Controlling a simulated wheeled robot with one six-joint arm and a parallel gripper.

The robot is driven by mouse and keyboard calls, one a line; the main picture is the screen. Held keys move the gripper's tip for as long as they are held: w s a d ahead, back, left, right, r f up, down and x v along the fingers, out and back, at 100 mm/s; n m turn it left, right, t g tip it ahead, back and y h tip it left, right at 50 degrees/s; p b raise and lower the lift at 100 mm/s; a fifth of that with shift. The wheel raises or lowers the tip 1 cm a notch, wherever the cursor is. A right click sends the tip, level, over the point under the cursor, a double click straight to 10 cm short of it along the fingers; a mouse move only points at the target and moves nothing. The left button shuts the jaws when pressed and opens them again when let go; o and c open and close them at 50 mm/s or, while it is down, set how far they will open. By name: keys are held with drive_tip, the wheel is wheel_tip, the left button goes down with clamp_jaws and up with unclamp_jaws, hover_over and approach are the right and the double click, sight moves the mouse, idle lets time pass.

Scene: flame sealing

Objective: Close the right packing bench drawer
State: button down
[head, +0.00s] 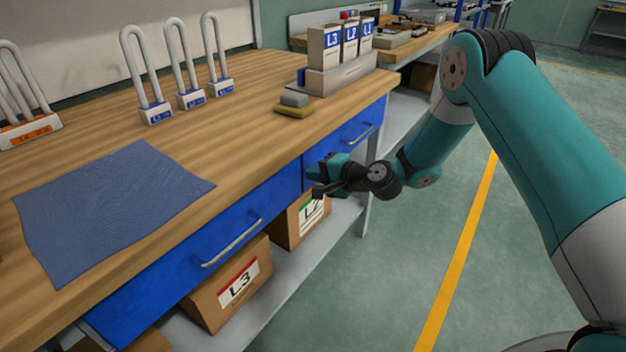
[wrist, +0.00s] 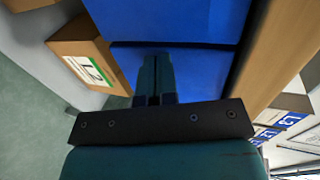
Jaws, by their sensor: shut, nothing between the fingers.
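The right packing bench drawer (head: 340,145) has a blue front with a silver bar handle (head: 358,133). In the head view its front looks about flush with the bench; a small gap cannot be ruled out. My gripper (head: 318,188) is shut and empty, low in front of that drawer's left end, by the seam between the two drawers. In the wrist view my shut fingers (wrist: 154,75) lie over the blue front (wrist: 205,72), just short of the dark seam. Whether they touch it cannot be told. My arm leaves the right handle visible.
The left drawer (head: 150,285) has its own handle (head: 232,243) and looks shut. Cardboard boxes, L3 (head: 215,305) and L2 (head: 290,232), stand on the lower shelf. A blue cloth (head: 110,205) lies on the wooden top. The floor (head: 400,250) in front is clear.

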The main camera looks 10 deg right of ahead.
drive_tip(key=shift+w+r, duration=0.15)
drive_tip(key=shift+w, duration=0.25)
drive_tip(key=shift+a, duration=0.1)
